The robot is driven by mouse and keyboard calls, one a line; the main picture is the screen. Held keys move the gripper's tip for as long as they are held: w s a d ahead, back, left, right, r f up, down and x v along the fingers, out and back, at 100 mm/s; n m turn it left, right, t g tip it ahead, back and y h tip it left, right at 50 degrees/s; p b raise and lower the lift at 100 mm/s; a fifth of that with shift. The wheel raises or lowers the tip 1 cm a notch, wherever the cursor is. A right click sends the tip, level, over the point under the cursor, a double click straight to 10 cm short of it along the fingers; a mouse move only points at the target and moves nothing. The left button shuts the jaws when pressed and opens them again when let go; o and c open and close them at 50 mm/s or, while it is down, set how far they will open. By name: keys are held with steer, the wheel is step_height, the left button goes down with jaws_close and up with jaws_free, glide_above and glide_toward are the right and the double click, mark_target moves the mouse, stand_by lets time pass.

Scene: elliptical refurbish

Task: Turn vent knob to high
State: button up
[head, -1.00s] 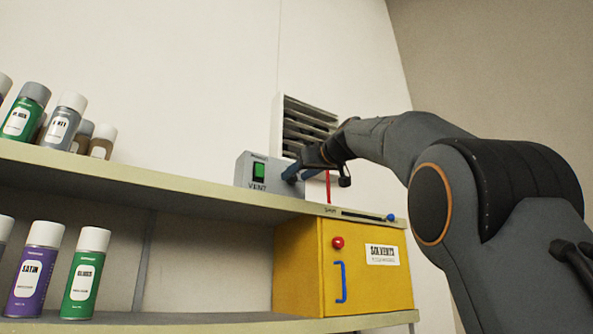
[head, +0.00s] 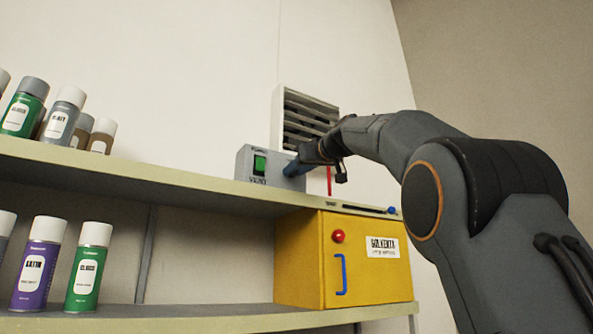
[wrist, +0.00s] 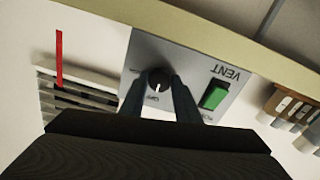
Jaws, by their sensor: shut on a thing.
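The grey vent box (head: 262,181) stands on the upper shelf, with a green switch (head: 260,165) on its face. In the wrist view the box (wrist: 206,62) appears turned over, with the word VENT and the green switch (wrist: 214,96) right of the knob. The round black vent knob (wrist: 158,84) has a white pointer line. My gripper (wrist: 160,92) is shut on the knob, one finger on each side. In the head view my gripper (head: 294,169) is at the front of the box and hides the knob. The scale marks around the knob are mostly hidden or too small to read.
A louvred vent (head: 308,118) is on the wall behind the box. A red strip (head: 329,181) hangs close by. Spray cans (head: 60,123) stand at the left of the shelves. A yellow cabinet (head: 300,262) with a blue handle sits below. A slider with a blue knob (head: 392,210) is on the shelf edge.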

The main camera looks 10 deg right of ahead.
steer(key=shift+m, duration=0.3)
steer(key=m+p, duration=0.5)
steer(key=m, duration=1.2)
stand_by(0.6)
steer(key=o, duration=1)
steer(key=shift+o, duration=0.2)
steer(key=b+v, duration=0.4)
steer(key=v, duration=0.3)
steer(key=shift+s, duration=0.35)
